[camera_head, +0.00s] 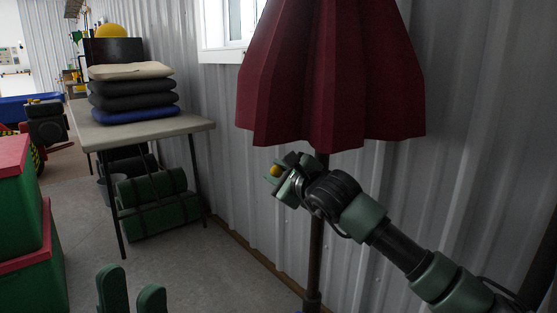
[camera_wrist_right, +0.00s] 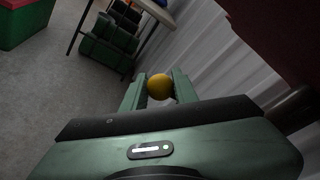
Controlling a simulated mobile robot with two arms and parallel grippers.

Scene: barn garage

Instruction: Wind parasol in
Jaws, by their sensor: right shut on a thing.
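The dark red parasol (camera_head: 332,75) hangs in folds, partly drawn in, around its dark upright pole (camera_head: 315,240); its top is cut off. My right gripper (camera_head: 277,172) is just below the canopy's lower edge, left of the pole. It is shut on a yellow ball-shaped knob (camera_head: 275,170), which also shows between its fingers in the right wrist view (camera_wrist_right: 159,87). The rest of the crank is hidden by the gripper. My left gripper (camera_head: 132,296) is low at the bottom edge, its two green fingers apart with nothing visible between them.
A corrugated metal wall (camera_head: 225,170) stands close behind the parasol. A table (camera_head: 190,127) with stacked cushions (camera_head: 130,90) is at the left, with green rolled bundles (camera_head: 155,205) under it. Green boxes with red lids (camera_head: 28,250) stand at the left edge. Bare floor lies between.

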